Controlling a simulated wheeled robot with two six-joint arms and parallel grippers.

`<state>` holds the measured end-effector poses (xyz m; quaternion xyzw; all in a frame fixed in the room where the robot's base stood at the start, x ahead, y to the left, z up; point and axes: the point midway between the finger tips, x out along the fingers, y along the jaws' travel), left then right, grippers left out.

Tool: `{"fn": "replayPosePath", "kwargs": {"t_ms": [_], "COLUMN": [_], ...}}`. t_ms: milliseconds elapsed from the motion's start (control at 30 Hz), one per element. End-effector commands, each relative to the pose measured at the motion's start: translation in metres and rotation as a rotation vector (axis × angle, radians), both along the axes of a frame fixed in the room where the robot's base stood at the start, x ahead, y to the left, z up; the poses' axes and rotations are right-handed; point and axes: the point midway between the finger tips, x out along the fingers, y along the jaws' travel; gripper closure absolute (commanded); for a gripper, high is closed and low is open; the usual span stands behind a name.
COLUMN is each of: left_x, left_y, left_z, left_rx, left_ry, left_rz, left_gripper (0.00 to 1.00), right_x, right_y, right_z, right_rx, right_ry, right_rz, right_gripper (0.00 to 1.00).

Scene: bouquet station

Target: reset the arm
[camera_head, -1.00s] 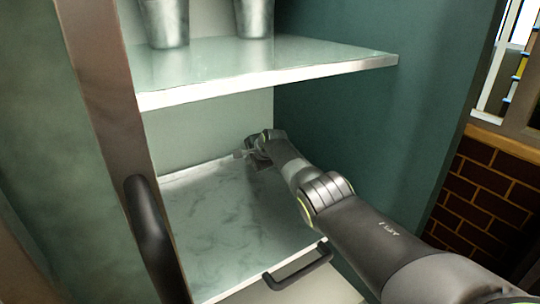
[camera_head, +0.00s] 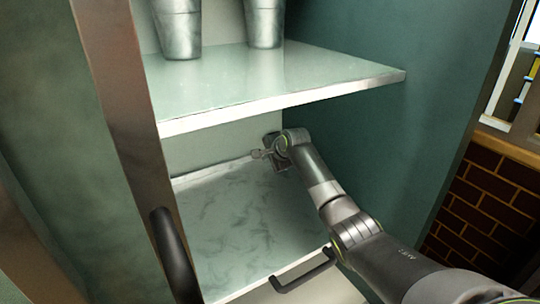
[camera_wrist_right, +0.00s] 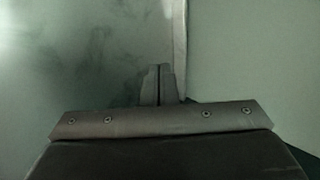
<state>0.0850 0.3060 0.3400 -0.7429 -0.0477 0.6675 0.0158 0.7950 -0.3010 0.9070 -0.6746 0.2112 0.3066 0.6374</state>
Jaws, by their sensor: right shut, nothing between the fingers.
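My right arm comes in from the lower right in the head view and reaches into the cabinet, below the upper shelf. My right gripper (camera_head: 262,154) is small at the far end of the arm, over the back of the lower marbled surface (camera_head: 245,225). In the right wrist view its two fingers (camera_wrist_right: 158,84) stand side by side, shut with nothing between them. A pale edge line runs past the fingertips there. I cannot tell whether the fingertips touch anything. My left gripper does not show.
The upper shelf (camera_head: 270,90) hangs above the arm and carries two metal buckets, a left one (camera_head: 178,28) and a right one (camera_head: 264,22). A cabinet door with a dark handle (camera_head: 172,255) stands at left. A drawer handle (camera_head: 303,270) is below the lower surface. A brick wall (camera_head: 485,200) is at right.

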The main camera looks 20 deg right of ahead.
Motion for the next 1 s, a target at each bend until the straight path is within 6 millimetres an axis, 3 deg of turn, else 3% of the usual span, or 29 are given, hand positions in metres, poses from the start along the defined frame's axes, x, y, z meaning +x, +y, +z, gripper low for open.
{"fn": "replayPosePath", "kwargs": {"t_ms": [467, 567, 800, 1000], "left_x": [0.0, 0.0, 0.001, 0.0], "left_y": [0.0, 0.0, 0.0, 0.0], "left_z": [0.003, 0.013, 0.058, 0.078], "left_rx": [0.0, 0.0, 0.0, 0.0], "left_ry": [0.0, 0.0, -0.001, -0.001], "left_rz": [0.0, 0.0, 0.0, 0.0], "left_gripper": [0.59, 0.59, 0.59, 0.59], "right_x": [-0.015, -0.014, -0.014, -0.014], "right_y": [-0.002, -0.002, -0.002, -0.002], "right_z": [0.015, 0.025, 0.07, 0.09], "right_rx": [0.0, 0.0, 0.0, 0.0], "right_ry": [0.0, -0.001, 0.0, 0.0], "right_rz": [0.0, 0.0, 0.0, 0.0], "right_gripper": [1.0, 1.0, 1.0, 1.0]}}
